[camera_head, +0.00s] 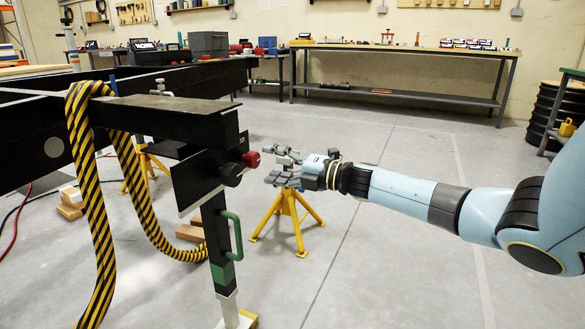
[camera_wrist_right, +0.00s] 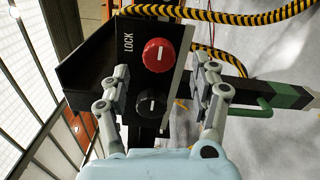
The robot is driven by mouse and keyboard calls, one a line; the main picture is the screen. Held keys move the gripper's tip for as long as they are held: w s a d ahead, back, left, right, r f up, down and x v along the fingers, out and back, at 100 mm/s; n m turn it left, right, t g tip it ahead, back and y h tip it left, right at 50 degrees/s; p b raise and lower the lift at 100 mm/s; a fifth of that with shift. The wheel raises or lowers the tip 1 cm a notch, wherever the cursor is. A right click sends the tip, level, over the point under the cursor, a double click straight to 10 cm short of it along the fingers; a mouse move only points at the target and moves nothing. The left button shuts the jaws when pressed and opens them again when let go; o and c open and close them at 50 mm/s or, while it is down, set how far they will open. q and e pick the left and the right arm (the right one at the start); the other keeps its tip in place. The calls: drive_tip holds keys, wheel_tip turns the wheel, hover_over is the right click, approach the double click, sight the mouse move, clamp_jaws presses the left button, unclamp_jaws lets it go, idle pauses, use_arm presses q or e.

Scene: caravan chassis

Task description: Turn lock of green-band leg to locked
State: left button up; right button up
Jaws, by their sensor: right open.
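The green-band leg (camera_head: 223,272) stands under the black chassis corner, with a green handle (camera_head: 233,235) on its side. A black lock plate (camera_head: 188,183) on it carries a red knob (camera_head: 251,160) and a black knob (camera_head: 232,175). In the right wrist view the red knob (camera_wrist_right: 159,55) has a pale line, with the word LOCK beside it on the plate. The black knob (camera_wrist_right: 152,103) sits nearer to my wrist. My right gripper (camera_head: 269,165) is open in front of the knobs, its fingers (camera_wrist_right: 166,76) on either side of them. My left gripper is not in view.
A black-and-yellow striped hose (camera_head: 100,210) hangs over the chassis beam, left of the leg. A yellow stand (camera_head: 288,220) is on the floor behind my right gripper. A workbench (camera_head: 400,92) stands at the back wall. The floor at the right is mostly clear.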

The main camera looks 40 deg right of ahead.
drive_tip(key=v, duration=0.6)
drive_tip(key=shift+s, duration=0.1)
idle(0.3)
